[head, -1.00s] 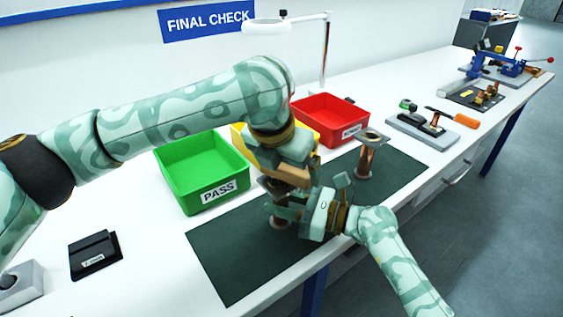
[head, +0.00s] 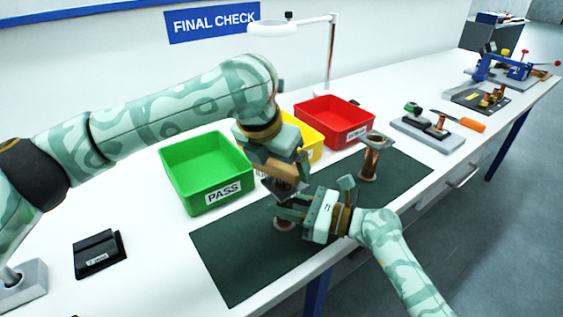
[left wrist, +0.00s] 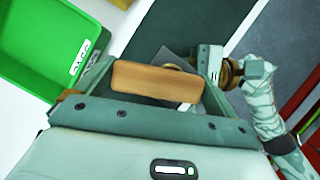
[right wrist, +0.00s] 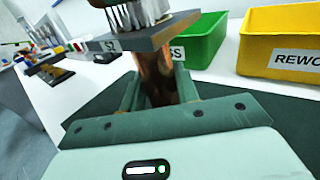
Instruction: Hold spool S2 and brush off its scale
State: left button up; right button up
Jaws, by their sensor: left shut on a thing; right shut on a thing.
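Spool S2, a copper-coloured core with square dark flanges, stands upright on the green mat; its lower flange (head: 284,223) shows in the head view and its core (right wrist: 157,78) in the right wrist view. My right gripper (head: 290,207) is shut around the core from the right. My left gripper (head: 276,164) is above the spool, shut on a wooden-backed brush (left wrist: 157,82). In the right wrist view the brush's pale bristles (right wrist: 140,14) meet the top flange, which bears the S2 label (right wrist: 106,46). Scale on the flange cannot be made out.
A green PASS bin (head: 207,172), a yellow REWORK bin (right wrist: 285,45) and a red bin (head: 334,121) stand behind the mat (head: 238,262). A second copper spool (head: 371,160) stands on the mat to the right. A lamp (head: 290,25) stands behind.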

aim_at(294, 167)
pick_arm(q)
jog(key=shift+s+d, duration=0.45)
jog(key=shift+d, duration=0.35)
jog(key=shift+s+d, duration=0.45)
jog(key=shift+d, duration=0.3)
dwell(2.7)
jog(key=shift+r, duration=0.15)
jog(key=shift+r, duration=3.4)
pick_arm(e)
jog(key=o, duration=1.2)
jog(key=shift+c, duration=0.2)
